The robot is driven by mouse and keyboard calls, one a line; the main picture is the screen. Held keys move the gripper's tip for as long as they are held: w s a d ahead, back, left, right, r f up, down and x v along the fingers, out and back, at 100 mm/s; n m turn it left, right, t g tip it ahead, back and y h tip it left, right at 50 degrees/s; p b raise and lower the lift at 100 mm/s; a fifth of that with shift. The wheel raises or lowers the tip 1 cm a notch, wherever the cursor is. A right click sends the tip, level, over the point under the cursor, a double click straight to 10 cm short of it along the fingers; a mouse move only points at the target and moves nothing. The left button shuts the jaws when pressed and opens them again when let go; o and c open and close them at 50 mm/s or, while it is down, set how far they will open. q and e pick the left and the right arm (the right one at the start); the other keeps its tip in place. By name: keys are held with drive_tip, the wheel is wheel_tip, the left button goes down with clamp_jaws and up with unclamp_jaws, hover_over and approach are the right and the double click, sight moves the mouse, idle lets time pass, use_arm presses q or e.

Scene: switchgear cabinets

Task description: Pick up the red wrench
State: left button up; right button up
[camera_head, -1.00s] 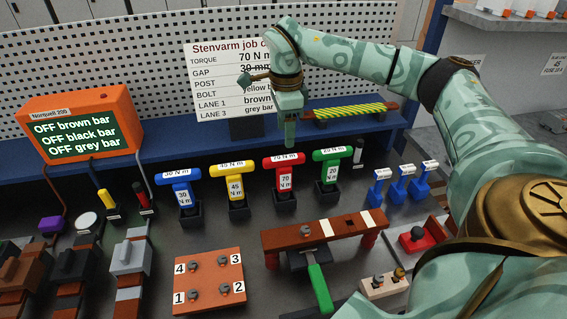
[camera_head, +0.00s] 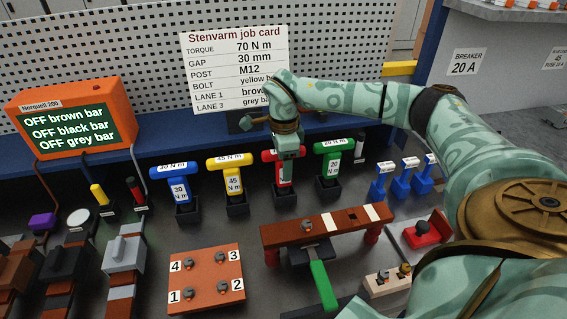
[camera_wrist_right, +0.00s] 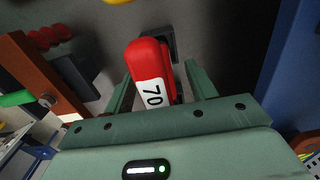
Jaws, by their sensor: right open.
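The red wrench (camera_head: 267,155) is a T-handled tool standing upright in a dark holder (camera_head: 284,195), between the yellow and green wrenches. In the head view my right gripper (camera_head: 287,178) is in front of it and hides most of its handle and shaft. In the right wrist view the red wrench (camera_wrist_right: 150,75) shows its handle end marked 70, lying between the two open fingers of my right gripper (camera_wrist_right: 155,85). A gap shows beside at least the left finger. My left gripper is not in view.
A blue wrench (camera_head: 177,182) and a yellow wrench (camera_head: 231,180) stand to the left, a green wrench (camera_head: 332,165) close on the right. A brown bar stand (camera_head: 325,226) with a green-handled tool (camera_head: 322,285) is in front. A job card (camera_head: 235,70) stands behind.

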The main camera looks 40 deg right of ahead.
clamp_jaws()
drive_tip(key=shift+r, duration=0.15)
